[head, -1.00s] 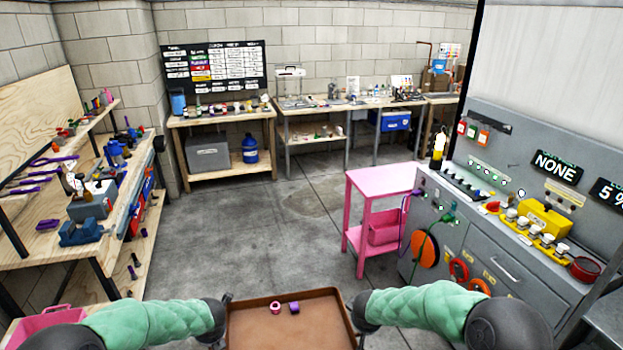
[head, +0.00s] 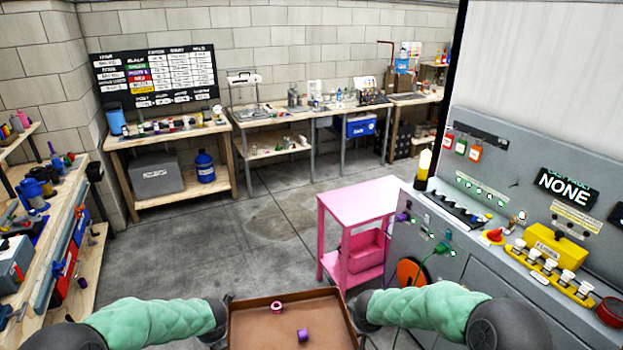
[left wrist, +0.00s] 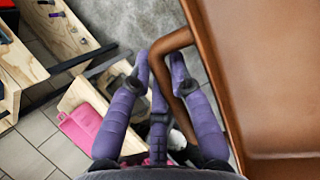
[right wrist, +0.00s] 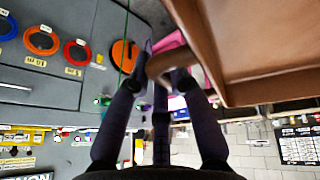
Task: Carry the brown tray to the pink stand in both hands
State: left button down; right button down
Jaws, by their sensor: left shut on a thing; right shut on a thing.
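The brown tray (head: 262,328) is at the bottom middle of the head view, held between my two grippers. My left gripper (left wrist: 160,62) is shut on the tray's left handle (left wrist: 172,45). My right gripper (right wrist: 158,65) is shut on the tray's right handle (right wrist: 172,60). The pink stand (head: 352,197) is ahead and right of the tray, apart from it. Its top is bare, and a pink bin (head: 365,250) sits on its lower shelf.
A grey console (head: 450,265) stands right of the pink stand, with an orange disc and a green cable on its front. A wooden workbench (head: 70,255) is on the left, and more benches (head: 165,138) line the back wall. The grey floor (head: 220,245) between is clear.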

aim_at(353, 200)
jog(key=i+z, duration=0.35)
jog(key=i, duration=0.9)
jog(key=i+u, duration=0.1)
jog(key=i, duration=1.2)
jog(key=i+j+z, duration=0.15)
jog(key=i+z, duration=0.25)
jog(key=i+j+z, duration=0.4)
jog(key=k+l, duration=0.05)
jog(key=l, duration=0.05)
